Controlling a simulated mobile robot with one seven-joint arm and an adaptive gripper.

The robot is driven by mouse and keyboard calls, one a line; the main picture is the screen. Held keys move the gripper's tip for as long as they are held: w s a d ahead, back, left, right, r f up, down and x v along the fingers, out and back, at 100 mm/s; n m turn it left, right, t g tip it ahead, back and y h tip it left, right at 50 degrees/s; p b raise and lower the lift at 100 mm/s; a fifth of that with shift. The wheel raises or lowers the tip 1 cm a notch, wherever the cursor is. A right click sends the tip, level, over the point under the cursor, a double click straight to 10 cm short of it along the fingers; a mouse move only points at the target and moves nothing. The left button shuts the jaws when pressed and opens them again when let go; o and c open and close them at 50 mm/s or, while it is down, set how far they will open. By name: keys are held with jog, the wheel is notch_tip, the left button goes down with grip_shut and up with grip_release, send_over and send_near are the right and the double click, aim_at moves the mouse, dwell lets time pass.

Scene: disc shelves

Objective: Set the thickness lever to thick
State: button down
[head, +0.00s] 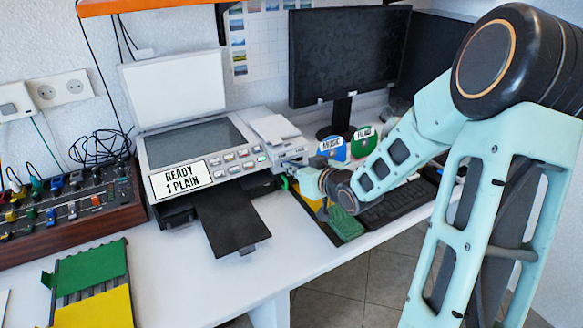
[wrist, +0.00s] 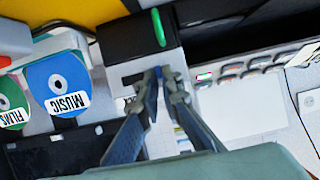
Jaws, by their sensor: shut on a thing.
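The printer (head: 205,160) stands on the desk with its lid up; its label reads "READY 1 PLAIN". My gripper (head: 300,175) is at the printer's right side in the head view. In the wrist view my gripper (wrist: 165,78) is shut at a pale side panel (wrist: 115,77) with a dark slot. A small blue piece, apparently the thickness lever (wrist: 158,68), shows between the fingertips; most of it is hidden. I cannot read its setting marks. A green lever (wrist: 158,27) stands apart from the fingers, on a black part; it also shows in the head view (head: 284,183).
A black output tray (head: 228,222) sticks out in front of the printer. Blue MUSIC (head: 331,147) and green FILMS (head: 364,141) discs stand behind my gripper. A keyboard (head: 395,205) lies to the right. A control box (head: 75,207) stands at left.

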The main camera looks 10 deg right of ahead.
aim_at(301, 159)
jog(key=d+p, duration=0.1)
jog(key=d, duration=0.1)
jog(key=w+d+p, duration=0.1)
jog(key=d, duration=0.1)
jog(key=shift+w+r, duration=0.15)
jog(key=shift+w+d, duration=0.15)
jog(key=shift+d, duration=0.25)
jog(key=c, duration=2.1)
grip_release()
jog(key=shift+d, duration=0.1)
jog(key=v, duration=1.2)
